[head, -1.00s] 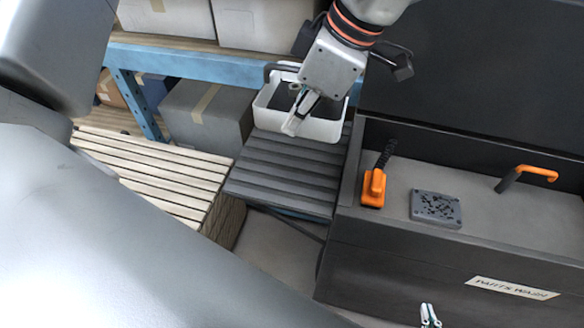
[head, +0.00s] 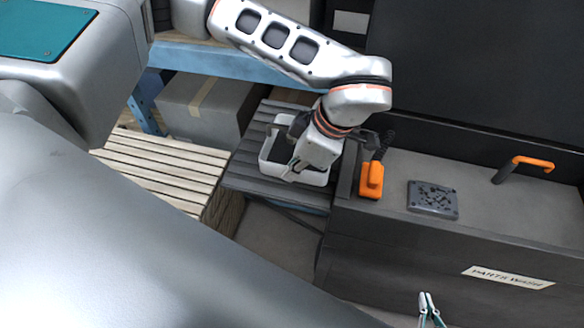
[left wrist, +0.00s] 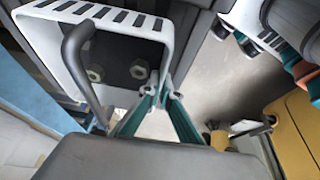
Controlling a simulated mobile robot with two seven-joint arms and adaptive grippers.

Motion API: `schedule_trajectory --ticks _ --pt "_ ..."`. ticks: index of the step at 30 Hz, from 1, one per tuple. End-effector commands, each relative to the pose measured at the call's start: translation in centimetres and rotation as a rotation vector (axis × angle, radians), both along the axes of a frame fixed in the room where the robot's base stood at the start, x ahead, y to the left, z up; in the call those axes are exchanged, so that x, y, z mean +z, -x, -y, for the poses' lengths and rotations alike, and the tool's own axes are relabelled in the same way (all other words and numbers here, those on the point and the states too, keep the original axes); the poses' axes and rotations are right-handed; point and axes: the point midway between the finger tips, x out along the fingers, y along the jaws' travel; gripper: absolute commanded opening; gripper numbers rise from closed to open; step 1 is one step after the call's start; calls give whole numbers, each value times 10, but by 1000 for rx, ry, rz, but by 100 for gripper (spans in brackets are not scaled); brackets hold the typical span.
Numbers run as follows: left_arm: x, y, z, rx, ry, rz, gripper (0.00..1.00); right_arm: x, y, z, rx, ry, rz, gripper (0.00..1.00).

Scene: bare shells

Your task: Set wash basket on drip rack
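The wash basket (head: 266,160) is a white open box with a dark handle. In the left wrist view the basket (left wrist: 135,24) shows slotted white walls and dark contents with hex nuts. My left gripper (head: 294,168) is shut on its near wall, one finger inside and one outside; the fingers (left wrist: 162,92) also show in the left wrist view. The drip rack (head: 250,176) is the dark slatted platform beneath the basket. I cannot tell whether the basket touches it. My right gripper (head: 428,298) shows only its fingertips at the bottom edge, away from the basket.
The dark parts washer (head: 400,240) stands right of the rack, its raised wall beside it. A pale slatted platform (head: 160,170) lies left; a grey box (head: 205,105) sits behind.

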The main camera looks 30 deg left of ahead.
Motion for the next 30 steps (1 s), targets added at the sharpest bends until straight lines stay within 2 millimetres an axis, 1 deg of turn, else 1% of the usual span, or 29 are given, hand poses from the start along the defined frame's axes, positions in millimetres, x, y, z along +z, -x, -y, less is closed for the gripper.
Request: schedule_trajectory --ticks 7,11,13,14,25,28,30 --pt "-2 -1 0 0 0 3 0 1 0 0 0 0 1 0" --pt "-5 -1 0 -1 0 3 0 -3 0 0 0 0 0 0" --pt "-5 0 0 -1 1 2 15 -2 0 0 0 0 0 0" --pt "-5 0 0 -1 1 2 21 -2 0 0 1 -1 0 0" --pt "-3 0 0 -1 1 2 21 -1 0 0 1 -1 0 0" --pt "4 -2 2 -2 1 4 21 -1 0 0 1 1 -1 0" --pt "13 -3 6 -3 0 7 21 -3 0 0 1 0 -1 0"
